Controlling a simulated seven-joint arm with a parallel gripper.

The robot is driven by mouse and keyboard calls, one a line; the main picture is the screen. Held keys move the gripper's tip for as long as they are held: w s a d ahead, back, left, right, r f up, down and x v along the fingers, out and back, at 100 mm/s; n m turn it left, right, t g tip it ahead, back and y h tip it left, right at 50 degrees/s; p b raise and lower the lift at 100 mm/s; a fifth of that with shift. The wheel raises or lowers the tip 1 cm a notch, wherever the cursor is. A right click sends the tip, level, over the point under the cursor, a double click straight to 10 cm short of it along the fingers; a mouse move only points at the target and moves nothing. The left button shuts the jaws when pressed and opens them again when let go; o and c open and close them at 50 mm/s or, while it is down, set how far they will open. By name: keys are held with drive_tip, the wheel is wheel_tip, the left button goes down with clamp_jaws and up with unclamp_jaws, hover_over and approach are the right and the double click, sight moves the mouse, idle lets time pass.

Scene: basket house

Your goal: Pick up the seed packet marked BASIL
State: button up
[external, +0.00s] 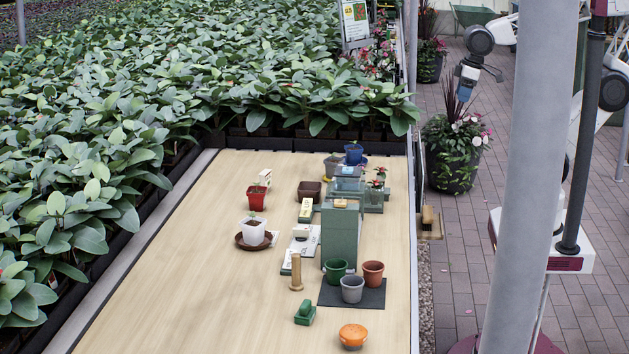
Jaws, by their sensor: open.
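Several small packets or cards lie in the middle of the bench. One with yellow and white (305,209) lies left of the grey-green block. A white one (290,263) lies lower, near a wooden peg, beside a larger white sheet (305,240) with a small dark object on it. Their print is too small to read, so I cannot tell which is marked BASIL. My gripper (465,92) hangs to the right of the bench, over the paved walkway, well apart from the packets. It is small in view, open and empty.
A tall grey-green block (341,240) stands right of the packets. A white pot (253,232) on a brown saucer is left. An orange lidded object (353,336) is in front. The left front bench is clear.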

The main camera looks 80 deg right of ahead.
drive_tip(key=w+f+m+g+y, duration=0.1)
drive_tip(key=w+f+m+y, duration=0.15)
drive_tip(key=w, duration=0.95)
drive_tip(key=w+f+m+g+y, duration=0.15)
drive_tip(key=w+m, duration=0.25)
drive_tip(key=w, duration=0.8)
drive_tip(key=w+f+m+y, duration=0.2)
drive_tip(key=w+m+y, duration=0.15)
drive_tip(key=w, duration=0.95)
drive_tip(key=m+t+y, duration=0.3)
drive_tip(key=m+y, duration=0.3)
drive_tip(key=m, duration=0.4)
approach(265, 176)
drive_tip(key=f, duration=0.2)
drive_tip(key=w+d+f, duration=0.1)
drive_tip(key=shift+x, duration=1.3)
